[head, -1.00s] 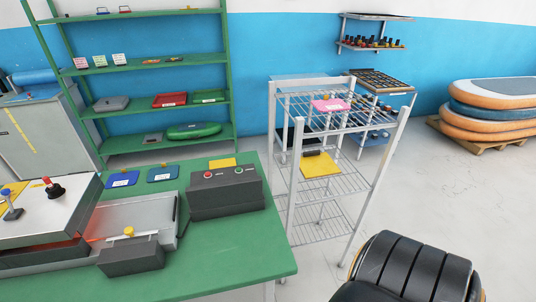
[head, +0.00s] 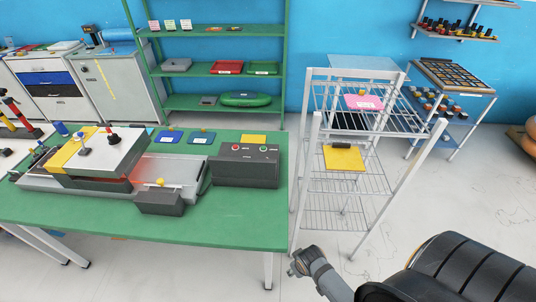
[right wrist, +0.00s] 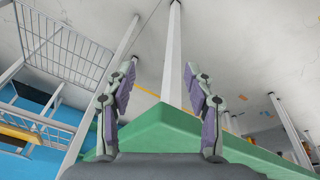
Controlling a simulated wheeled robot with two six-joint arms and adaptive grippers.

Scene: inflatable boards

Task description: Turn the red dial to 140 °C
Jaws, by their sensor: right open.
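A red knob (head: 112,137) on a dark base stands on the white top of the press-like machine (head: 127,158), at the left of the green table (head: 240,228). It looks like the red dial, but its scale and setting are too small to read. My right gripper (right wrist: 159,72) is open and empty in the right wrist view. The green table's corner (right wrist: 165,130) shows between and below its fingers, well away from the knob. My left gripper is not in view.
A dark control box (head: 245,168) with a red and a green button sits right of the machine. A small dark box (head: 160,202) with a yellow knob is at its front. A white wire rack (head: 345,190) stands right of the table. Floor is clear in front.

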